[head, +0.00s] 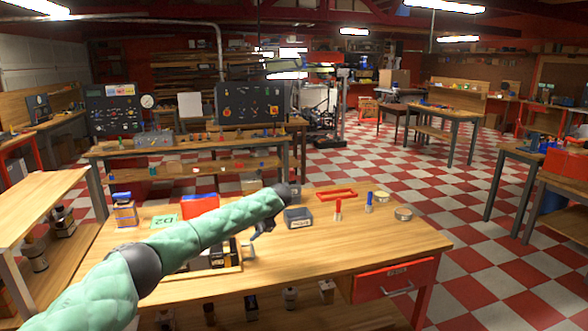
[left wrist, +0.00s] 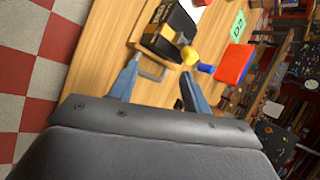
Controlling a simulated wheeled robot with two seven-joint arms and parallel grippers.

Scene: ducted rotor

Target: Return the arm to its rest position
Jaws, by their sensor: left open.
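My left arm (head: 185,237), in a green quilted cover, reaches from the lower left over the wooden workbench (head: 375,245). My left gripper (head: 255,238) hangs at its end, partly hidden behind the arm. In the left wrist view its two blue-grey fingers (left wrist: 160,86) are apart with nothing held between them. A yellow and blue part (left wrist: 197,62) is close to the right finger. My right gripper is not in view.
On the bench are a grey labelled bin (head: 298,219), a red frame (head: 336,195), a red peg (head: 338,210), a blue peg (head: 369,202), a round tin (head: 403,214) and a green D2 card (head: 164,221). A red box (left wrist: 234,63) is near the gripper. The bench's front right is clear.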

